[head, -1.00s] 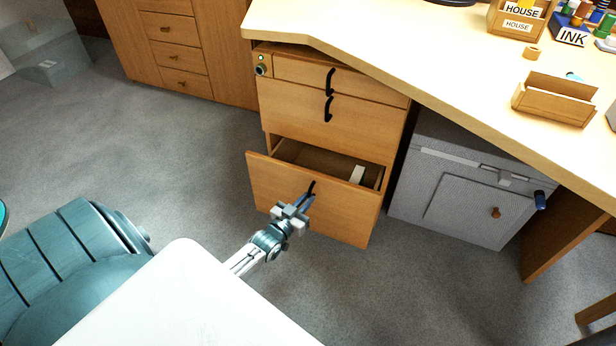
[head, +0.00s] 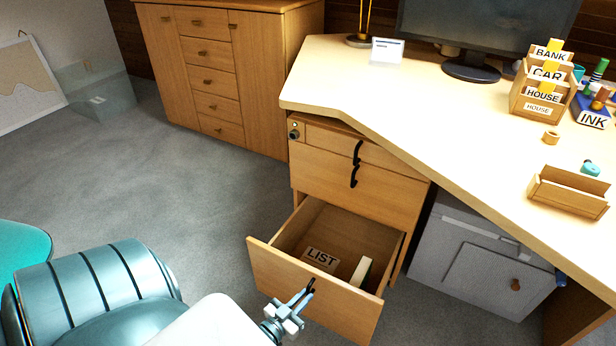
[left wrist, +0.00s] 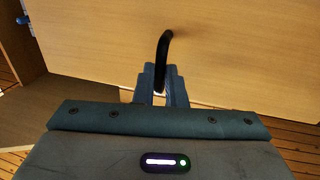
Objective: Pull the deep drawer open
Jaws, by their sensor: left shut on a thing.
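The deep drawer (head: 310,299) is the bottom one of the wooden pedestal under the desk, and it stands well pulled out. Inside it lie a card marked LIST (head: 321,258) and a pale upright block (head: 361,271). My left gripper (head: 303,297) is at the drawer's front, shut on its black handle (head: 312,285). In the left wrist view the fingers (left wrist: 161,86) close on the curved black handle (left wrist: 163,50) against the wooden front. My right gripper is not in view.
The two upper drawers (head: 345,185) are closed. A grey cabinet (head: 470,262) stands right of the pedestal under the desk (head: 440,120). A wooden sideboard (head: 270,70) stands behind. Grey floor (head: 170,190) is free to the left.

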